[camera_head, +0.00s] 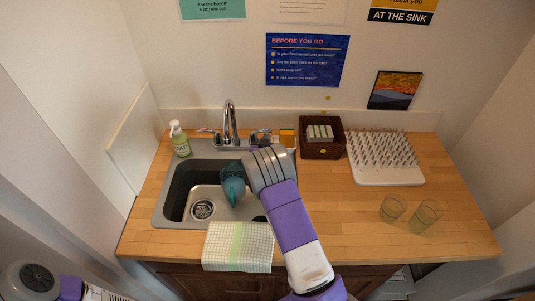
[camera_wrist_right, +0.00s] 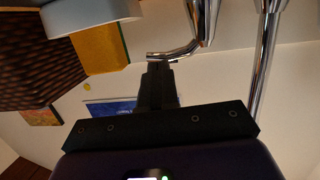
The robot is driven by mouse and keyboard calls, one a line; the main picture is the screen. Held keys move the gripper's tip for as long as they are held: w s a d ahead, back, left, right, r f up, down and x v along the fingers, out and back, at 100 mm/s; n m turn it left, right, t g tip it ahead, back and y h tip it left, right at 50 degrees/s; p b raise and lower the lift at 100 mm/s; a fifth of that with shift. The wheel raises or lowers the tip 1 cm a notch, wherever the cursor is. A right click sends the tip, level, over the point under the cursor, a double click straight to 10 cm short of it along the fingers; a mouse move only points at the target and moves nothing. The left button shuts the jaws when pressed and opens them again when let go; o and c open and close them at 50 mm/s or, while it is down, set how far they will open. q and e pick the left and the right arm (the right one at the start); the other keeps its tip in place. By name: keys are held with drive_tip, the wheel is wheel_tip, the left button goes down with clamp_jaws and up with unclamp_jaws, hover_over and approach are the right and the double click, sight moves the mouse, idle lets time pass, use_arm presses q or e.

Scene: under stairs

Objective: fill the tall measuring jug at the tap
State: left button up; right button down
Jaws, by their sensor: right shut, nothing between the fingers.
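The chrome tap (camera_head: 230,122) stands behind the sink (camera_head: 160,212), its spout over the basin; I see no water running. My right arm reaches over the sink's right side, and its wrist hides most of the gripper in the head view. In the right wrist view my right gripper (camera_wrist_right: 158,68) is shut and empty, its tips close to the tap's bent chrome lever (camera_wrist_right: 178,53); I cannot tell if they touch. Two clear vessels (camera_head: 391,208) (camera_head: 426,216) stand on the right counter; I cannot pick out a tall measuring jug for sure. My left gripper is out of view.
A teal object (camera_head: 233,190), unclear in kind, is in the basin left of my wrist. A soap bottle (camera_head: 180,140), yellow sponge (camera_head: 286,138), brown basket (camera_head: 322,151), white peg rack (camera_head: 388,178) and checked towel (camera_head: 238,247) surround the sink. The right front counter is mostly clear.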

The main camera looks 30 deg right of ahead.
drive_tip(key=v, duration=1.1)
drive_tip(key=shift+s, duration=0.45)
drive_tip(key=shift+d+r, duration=0.1)
drive_tip(key=shift+r, duration=0.05)
